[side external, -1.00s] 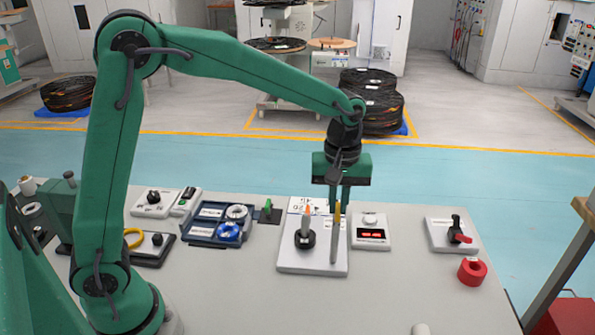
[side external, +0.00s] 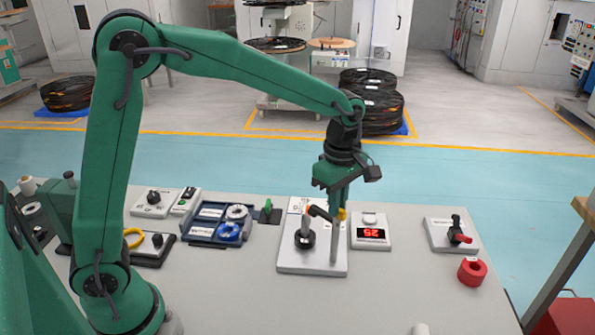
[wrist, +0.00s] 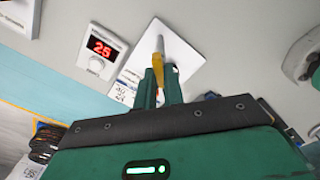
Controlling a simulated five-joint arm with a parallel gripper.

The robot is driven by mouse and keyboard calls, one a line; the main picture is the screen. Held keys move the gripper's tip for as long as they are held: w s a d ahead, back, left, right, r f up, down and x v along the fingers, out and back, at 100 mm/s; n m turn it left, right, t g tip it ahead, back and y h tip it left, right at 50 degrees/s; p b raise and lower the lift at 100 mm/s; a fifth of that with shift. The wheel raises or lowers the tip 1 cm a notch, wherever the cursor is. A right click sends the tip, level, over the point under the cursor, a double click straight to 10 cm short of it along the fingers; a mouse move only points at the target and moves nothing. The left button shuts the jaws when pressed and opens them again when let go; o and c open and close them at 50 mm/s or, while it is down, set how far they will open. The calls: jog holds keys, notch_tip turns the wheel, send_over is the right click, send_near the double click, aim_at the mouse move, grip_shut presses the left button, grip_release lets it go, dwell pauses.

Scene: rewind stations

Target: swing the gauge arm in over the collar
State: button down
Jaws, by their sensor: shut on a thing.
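The gauge arm (side external: 322,214) is a short dark bar at the top of a grey post (side external: 334,243). Its free end reaches left, above the black collar (side external: 305,239) on the pale base plate (side external: 313,265). My gripper (side external: 337,207) is shut on the yellow part (side external: 342,214) of the gauge arm at the post top. In the wrist view my gripper (wrist: 160,80) has its fingers around this yellow part (wrist: 157,67). They hide some of it. The display box (side external: 371,232) beside the plate reads 25 in red; it also shows in the wrist view (wrist: 101,50).
A blue tray (side external: 203,238) with a white and a blue ring sits to the left. The table front is mostly clear.

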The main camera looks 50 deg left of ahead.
jog(key=shift+n, duration=0.3)
jog(key=c, duration=1.5)
grip_release()
jog(key=shift+r, duration=0.1)
jog(key=shift+r, duration=3.8)
jog(key=shift+s+r, duration=0.1)
